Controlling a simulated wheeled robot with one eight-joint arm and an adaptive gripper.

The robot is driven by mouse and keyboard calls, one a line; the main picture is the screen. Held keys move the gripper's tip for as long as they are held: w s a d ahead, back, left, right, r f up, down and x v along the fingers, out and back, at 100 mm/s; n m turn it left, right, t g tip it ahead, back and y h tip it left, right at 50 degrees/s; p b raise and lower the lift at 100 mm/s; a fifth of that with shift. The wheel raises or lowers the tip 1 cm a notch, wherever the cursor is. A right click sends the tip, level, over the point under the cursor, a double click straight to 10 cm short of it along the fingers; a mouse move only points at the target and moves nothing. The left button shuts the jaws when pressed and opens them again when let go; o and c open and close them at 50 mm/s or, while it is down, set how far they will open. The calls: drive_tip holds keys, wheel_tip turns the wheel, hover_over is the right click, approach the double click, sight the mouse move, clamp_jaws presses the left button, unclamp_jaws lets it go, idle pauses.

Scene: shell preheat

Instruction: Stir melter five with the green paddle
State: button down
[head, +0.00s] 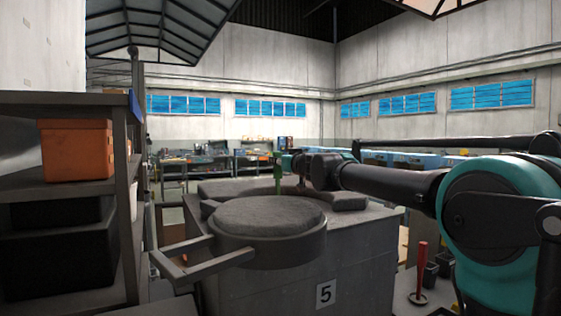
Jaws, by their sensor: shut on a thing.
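Melter five (350,265) is a grey block with a "5" plate (326,293) on its front. A round grey lid-like disc (268,216) with a bar handle (183,251) is at its front top left. A grey slab-like top (335,198) shows behind the disc. I cannot see an opening or any contents. The green paddle (278,174) is upright beyond the disc, small in view. My gripper (285,162) is shut on its upper part. The paddle's lower end is hidden behind the disc and top, so I cannot tell how deep it reaches.
A shelf rack with an orange bin (76,150) and a black bin (60,245) stands close at the left. A red-handled tool (421,270) stands upright at the right, beside dark holders (441,262). Workbenches (255,165) line the far wall.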

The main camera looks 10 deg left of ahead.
drive_tip(key=shift+s+a, duration=0.3)
drive_tip(key=shift+s, duration=0.6)
drive_tip(key=s+d, duration=0.2)
drive_tip(key=d, duration=0.1)
drive_tip(key=shift+s+d, duration=0.15)
drive_tip(key=shift+s, duration=0.1)
drive_tip(key=shift+d, duration=0.1)
drive_tip(key=w+d, duration=0.2)
drive_tip(key=d, duration=0.1)
drive_tip(key=shift+w+d, duration=0.1)
drive_tip(key=shift+w, duration=0.2)
